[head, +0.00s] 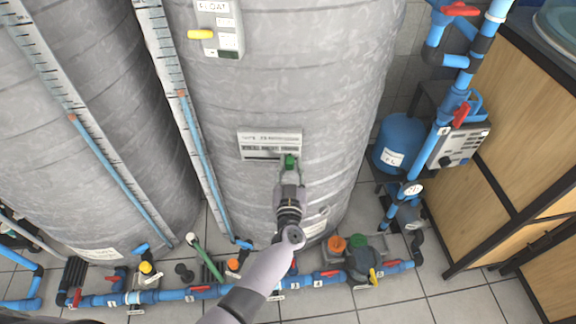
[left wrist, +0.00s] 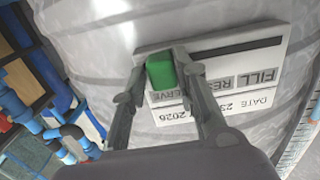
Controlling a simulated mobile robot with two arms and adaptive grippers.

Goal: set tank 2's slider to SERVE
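A light slider plate (head: 270,137) is on the front of the middle grey tank (head: 300,80); I cannot read a tank number. Its green slider knob (head: 290,160) is at the right end of the dark slot. My left gripper (head: 289,170) reaches up to the knob from below. In the left wrist view the fingertips of my left gripper (left wrist: 160,75) are closed in on both sides of the green knob (left wrist: 161,71). The knob is beside the partly covered SERVE label; FILL and a middle label are farther right on the plate (left wrist: 265,78). My right gripper is not seen.
Another grey tank (head: 70,130) stands at the left. A box with a yellow handle (head: 201,34) is higher on the middle tank. Blue pipes with valves (head: 200,292) run along the floor. A blue vessel (head: 400,140) and wooden cabinet (head: 520,150) are at the right.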

